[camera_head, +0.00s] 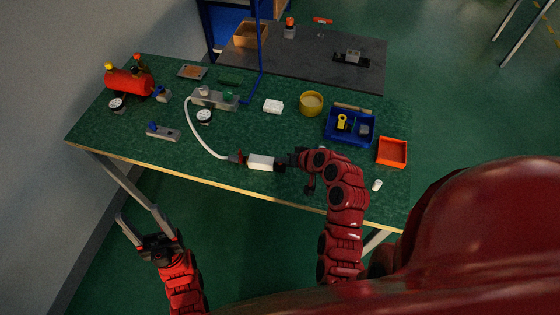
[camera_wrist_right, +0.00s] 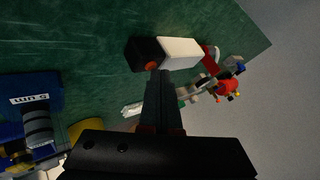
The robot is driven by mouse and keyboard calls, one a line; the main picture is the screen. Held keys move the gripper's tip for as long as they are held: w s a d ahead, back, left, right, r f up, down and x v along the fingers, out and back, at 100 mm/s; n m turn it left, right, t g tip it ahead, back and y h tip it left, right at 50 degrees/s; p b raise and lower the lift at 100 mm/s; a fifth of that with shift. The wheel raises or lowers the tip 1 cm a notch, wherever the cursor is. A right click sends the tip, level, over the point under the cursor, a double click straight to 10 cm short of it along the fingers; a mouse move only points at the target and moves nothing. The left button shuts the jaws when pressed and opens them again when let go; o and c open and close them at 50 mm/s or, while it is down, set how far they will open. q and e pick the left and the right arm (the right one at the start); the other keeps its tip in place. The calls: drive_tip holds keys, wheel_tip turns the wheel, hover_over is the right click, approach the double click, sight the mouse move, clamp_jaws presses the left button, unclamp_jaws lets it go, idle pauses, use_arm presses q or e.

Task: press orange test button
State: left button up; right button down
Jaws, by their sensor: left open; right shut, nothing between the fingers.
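A white block with a black end (camera_wrist_right: 180,52) lies on the green bench. The orange button (camera_wrist_right: 150,66) is a small round spot on its black end. In the head view the white block (camera_head: 262,162) sits near the bench's front edge, with a hose joined to its left end; the button is not discernible there. My right gripper (camera_head: 293,159) is shut and empty at the block's right end. In the right wrist view its fingertips (camera_wrist_right: 159,74) appear right beside the button; I cannot tell whether they touch. My left gripper (camera_head: 146,229) is open and empty, off the bench's front edge.
A blue bin (camera_head: 349,138), orange tray (camera_head: 392,152) and yellow bowl (camera_head: 311,104) stand on the right. A grey fixture (camera_head: 214,98) and red cylinder (camera_head: 129,81) stand behind and left. A small white cylinder (camera_head: 377,185) lies near the front edge.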

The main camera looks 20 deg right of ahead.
drive_tip(key=shift+r, duration=0.8)
drive_tip(key=shift+r+p, duration=0.1)
drive_tip(key=shift+p, duration=0.2)
drive_tip(key=shift+r+p, duration=1.05)
drive_tip(key=shift+r, duration=1.35)
